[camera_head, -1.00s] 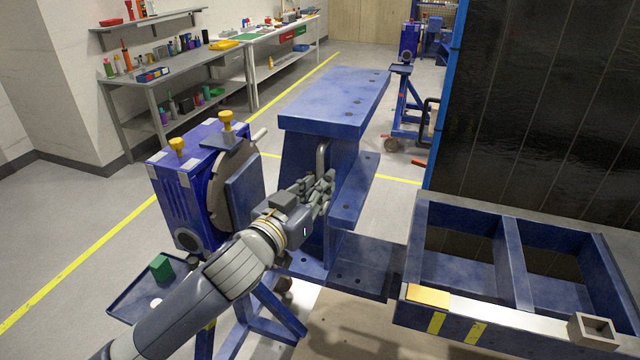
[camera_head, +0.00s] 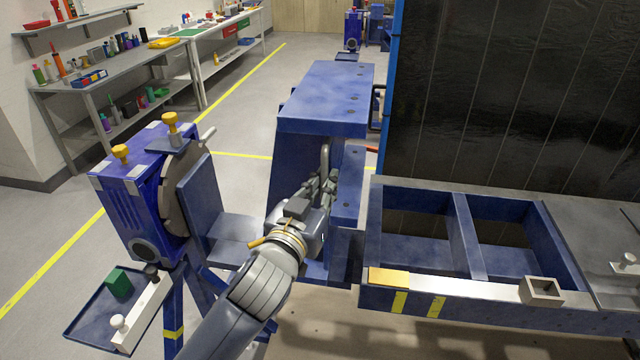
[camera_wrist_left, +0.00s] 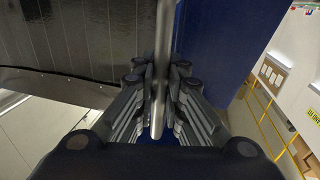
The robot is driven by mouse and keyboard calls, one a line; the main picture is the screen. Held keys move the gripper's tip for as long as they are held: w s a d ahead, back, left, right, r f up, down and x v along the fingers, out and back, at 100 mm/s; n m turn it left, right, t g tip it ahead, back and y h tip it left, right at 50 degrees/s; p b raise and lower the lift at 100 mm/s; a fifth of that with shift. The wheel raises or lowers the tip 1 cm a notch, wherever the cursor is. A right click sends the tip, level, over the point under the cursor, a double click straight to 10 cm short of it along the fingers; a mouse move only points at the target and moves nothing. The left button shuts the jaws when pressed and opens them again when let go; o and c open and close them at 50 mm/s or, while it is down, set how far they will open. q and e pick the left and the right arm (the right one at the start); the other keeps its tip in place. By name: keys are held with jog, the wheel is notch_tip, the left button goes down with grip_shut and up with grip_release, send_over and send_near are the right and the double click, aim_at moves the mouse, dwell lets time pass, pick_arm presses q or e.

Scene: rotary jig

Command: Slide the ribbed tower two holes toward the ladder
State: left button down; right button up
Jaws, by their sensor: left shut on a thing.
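The ribbed tower (camera_head: 320,112) is a tall blue block with a wide holed top plate and an upright grey handle (camera_head: 325,157) on its near side. My left gripper (camera_head: 322,188) is shut on the handle; the wrist view shows the fingers (camera_wrist_left: 160,90) on both sides of the grey bar (camera_wrist_left: 162,50). The ladder (camera_head: 462,235), a blue frame with a crosspiece, lies just right of the tower. Whether they touch is hard to tell. The tower's foot is partly hidden by my arm. My right gripper is not in view.
A blue headstock (camera_head: 135,205) with a grey disc and yellow knobs stands left of the tower, with a bare blue base plate (camera_head: 232,232) between them. A tray (camera_head: 80,318) with a green block sits at lower left. A dark panel (camera_head: 490,90) rises behind the ladder.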

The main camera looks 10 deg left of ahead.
pick_arm(q)
jog(key=c, duration=1.7)
grip_release()
jog(key=shift+d, duration=0.1)
jog(key=shift+o, duration=0.2)
jog(key=v, duration=0.7)
jog(key=shift+s, duration=0.3)
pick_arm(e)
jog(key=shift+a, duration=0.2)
